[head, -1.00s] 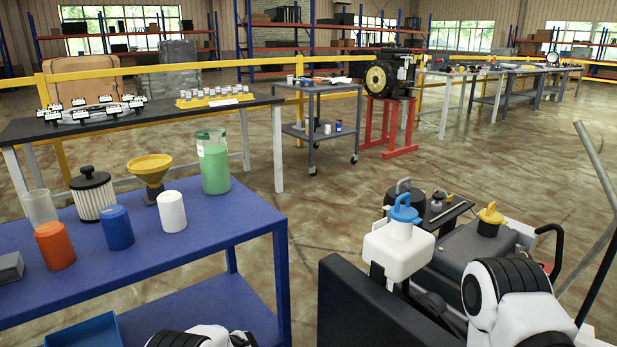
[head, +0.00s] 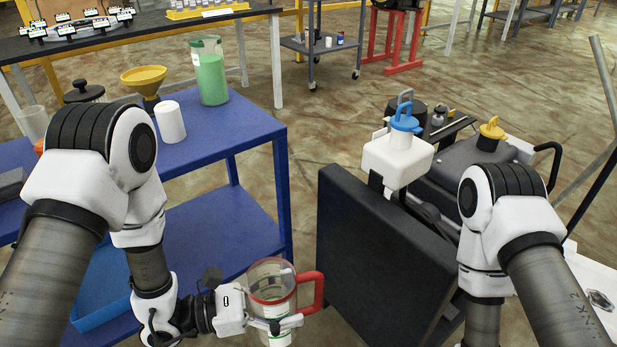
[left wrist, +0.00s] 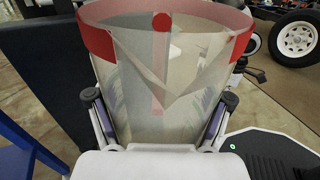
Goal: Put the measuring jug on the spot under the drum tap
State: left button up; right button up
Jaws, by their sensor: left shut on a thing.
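The measuring jug (head: 268,285) is clear, with a red rim and a red handle on its right side. My left gripper (head: 272,324) is shut on the jug's body, low in the head view, and holds it upright beside the blue table. In the left wrist view the jug (left wrist: 160,75) stands between the two fingers of the left gripper (left wrist: 159,100) and looks empty. My right arm comes in at the right, but its gripper is out of frame. I cannot make out the drum tap or the spot under it.
The blue table (head: 235,135) at left bears a yellow funnel (head: 146,80), a green-filled container (head: 211,75) and a white canister (head: 170,122). A black panel (head: 375,255) stands close right of the jug. A white bottle with a blue cap (head: 397,158) is behind it. Open floor lies beyond.

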pick_arm(q)
jog(key=w+a+r+n+t+y, duration=0.4)
jog(key=w+a+n+t+y, duration=0.85)
jog(key=w+a, duration=0.35)
jog(key=s+r+m+g+h+p, duration=0.6)
jog(key=r+p, duration=0.8)
jog(key=p, duration=1)
jog(key=s+m+h, duration=0.2)
jog(key=s+h, duration=0.2)
jog(key=s, duration=0.1)
jog(key=shift+a, duration=0.1)
